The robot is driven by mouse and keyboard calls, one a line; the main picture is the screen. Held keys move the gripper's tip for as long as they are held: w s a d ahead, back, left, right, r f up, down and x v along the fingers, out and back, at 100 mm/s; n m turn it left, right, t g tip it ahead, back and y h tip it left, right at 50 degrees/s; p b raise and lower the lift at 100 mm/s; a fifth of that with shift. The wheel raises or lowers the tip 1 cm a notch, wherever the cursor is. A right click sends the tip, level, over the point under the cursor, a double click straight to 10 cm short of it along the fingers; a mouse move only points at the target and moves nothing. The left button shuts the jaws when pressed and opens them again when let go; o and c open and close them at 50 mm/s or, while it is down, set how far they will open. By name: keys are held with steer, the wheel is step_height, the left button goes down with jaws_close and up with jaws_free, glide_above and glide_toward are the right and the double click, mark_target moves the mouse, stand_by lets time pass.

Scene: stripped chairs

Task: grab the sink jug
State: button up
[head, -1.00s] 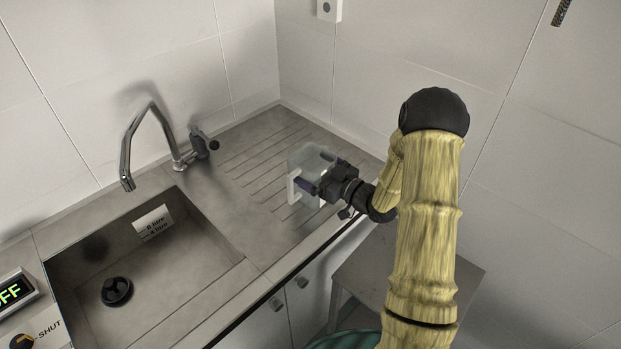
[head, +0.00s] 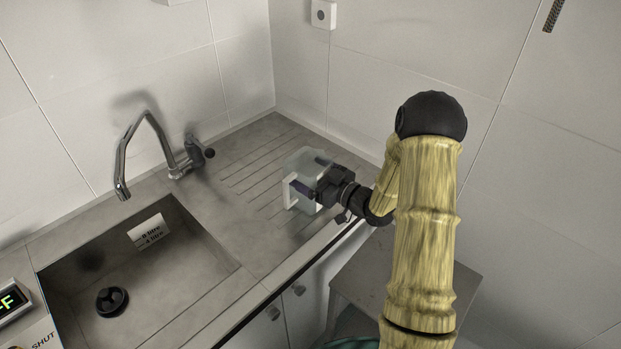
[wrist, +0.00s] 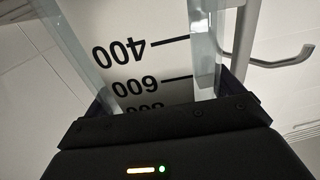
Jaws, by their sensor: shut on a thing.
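The jug (head: 309,160) is a clear, pale container with a white handle (head: 289,190) on its left side. It is over the ridged drainboard to the right of the sink. My gripper (head: 312,188) is shut on the jug from the front right. In the wrist view the jug (wrist: 145,60) fills the space between the fingers, with black marks 400 and 600 appearing upside down. The lower marks are partly hidden by my gripper (wrist: 160,100). I cannot tell whether the jug's base touches the drainboard.
The sink basin (head: 190,238) with a black drain plug (head: 112,301) and a litre label (head: 149,232) is at left. A bent metal tap (head: 125,150) stands behind it. A grey stool (head: 375,275) stands below the counter's right end. Tiled walls close off the back and right.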

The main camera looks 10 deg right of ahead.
step_height(320, 180, up, 9)
steer(key=shift+b, duration=0.45)
steer(key=shift+f, duration=0.1)
stand_by(0.5)
